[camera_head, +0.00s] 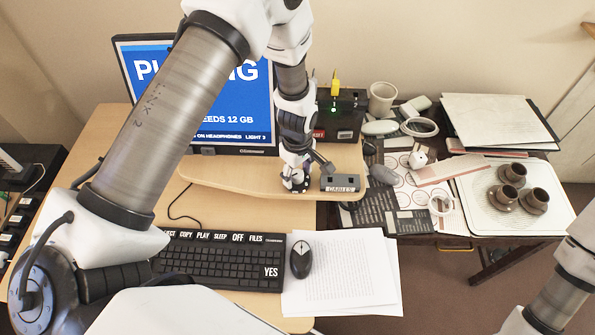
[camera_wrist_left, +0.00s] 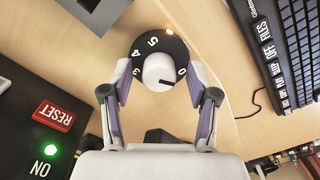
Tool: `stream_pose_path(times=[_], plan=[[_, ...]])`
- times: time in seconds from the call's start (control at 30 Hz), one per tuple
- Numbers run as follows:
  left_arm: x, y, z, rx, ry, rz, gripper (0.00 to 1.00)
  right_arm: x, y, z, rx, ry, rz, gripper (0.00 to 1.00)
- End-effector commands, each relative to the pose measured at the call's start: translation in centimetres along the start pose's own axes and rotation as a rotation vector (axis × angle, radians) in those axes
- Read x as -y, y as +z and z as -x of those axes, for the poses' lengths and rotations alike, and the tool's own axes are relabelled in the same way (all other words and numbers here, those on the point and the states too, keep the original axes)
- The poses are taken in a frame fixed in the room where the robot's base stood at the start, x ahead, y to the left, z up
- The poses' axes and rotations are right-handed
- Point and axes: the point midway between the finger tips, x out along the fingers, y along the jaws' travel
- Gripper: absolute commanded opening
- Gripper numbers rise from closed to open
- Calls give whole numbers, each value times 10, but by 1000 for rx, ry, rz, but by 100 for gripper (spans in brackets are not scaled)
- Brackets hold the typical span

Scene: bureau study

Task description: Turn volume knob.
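The volume knob (camera_wrist_left: 158,71) is a round white cap on a black dial (camera_wrist_left: 146,44) marked with numbers from 0 to 5, in the left wrist view. In the head view my left gripper (camera_head: 297,178) is low over the raised wooden shelf (camera_head: 235,178), largely hiding the knob. My right gripper is out of view; part of its arm shows at lower right.
A black box (camera_wrist_left: 45,125) with a red RESET button and green light stands beside the gripper. A grey CABLES block (camera_head: 340,183) sits just right of it. The monitor (camera_head: 240,100) is behind; the keyboard (camera_head: 222,262) and mouse (camera_head: 301,258) lie in front.

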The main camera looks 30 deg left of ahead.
Motion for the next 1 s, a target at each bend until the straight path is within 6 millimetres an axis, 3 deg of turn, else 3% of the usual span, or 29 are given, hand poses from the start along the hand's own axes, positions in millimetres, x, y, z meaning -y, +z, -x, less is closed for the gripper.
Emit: stream_pose_path(times=[0.17,0.27,0.53,0.7,1.0], plan=[[-1,0,5,-1,4,0,60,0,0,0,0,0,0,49],[-2,-1,19,-2,5,0,60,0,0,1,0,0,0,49],[-2,0,86,-2,6,0,60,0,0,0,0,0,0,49],[-1,0,114,-1,2,0,60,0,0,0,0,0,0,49],[-1,0,120,0,-1,0,60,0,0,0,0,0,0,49]])
